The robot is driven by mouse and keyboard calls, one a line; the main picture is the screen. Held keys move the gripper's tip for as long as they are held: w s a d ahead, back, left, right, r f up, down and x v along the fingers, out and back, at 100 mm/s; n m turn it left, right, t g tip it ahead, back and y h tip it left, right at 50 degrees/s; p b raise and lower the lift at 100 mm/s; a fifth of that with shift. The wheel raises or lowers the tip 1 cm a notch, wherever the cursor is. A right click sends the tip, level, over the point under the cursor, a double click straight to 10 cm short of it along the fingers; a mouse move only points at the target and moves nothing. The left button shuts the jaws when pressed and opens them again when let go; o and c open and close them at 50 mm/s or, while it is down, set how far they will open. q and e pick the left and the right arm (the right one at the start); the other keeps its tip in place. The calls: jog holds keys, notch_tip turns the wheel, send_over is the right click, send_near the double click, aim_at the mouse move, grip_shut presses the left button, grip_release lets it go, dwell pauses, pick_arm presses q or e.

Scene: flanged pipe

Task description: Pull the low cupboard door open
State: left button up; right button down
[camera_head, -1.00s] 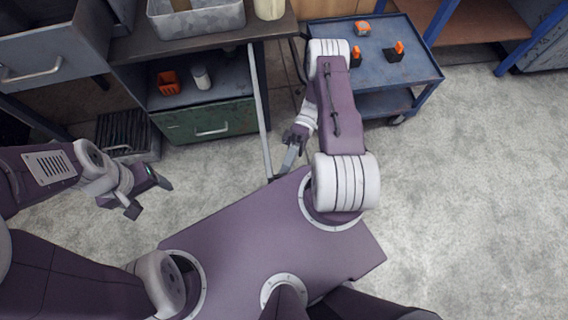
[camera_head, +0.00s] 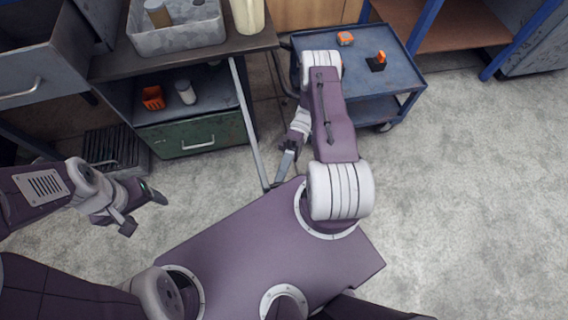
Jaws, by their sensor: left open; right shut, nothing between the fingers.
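The low cupboard door (camera_head: 249,124) shows edge-on as a long, thin pale strip. It stands swung out from the right side of the cupboard, its free end on the floor side near my base. The cupboard is open, with an orange bin (camera_head: 153,97) and a white container (camera_head: 185,92) on its shelf. My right gripper (camera_head: 284,168) is shut and empty, just right of the door's free end; I cannot tell whether it touches the door. My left gripper (camera_head: 143,212) is open and empty over the floor, in front of the cupboard at left.
A green drawer (camera_head: 196,138) with a pale handle lies below the shelf. The worktop above holds a grey metal bin (camera_head: 176,38) and a cream bottle (camera_head: 247,14). A blue cart (camera_head: 385,84) with orange items stands behind my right arm. Floor at right is clear.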

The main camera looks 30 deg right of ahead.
jog(key=v, duration=0.8)
jog(key=shift+b, duration=0.35)
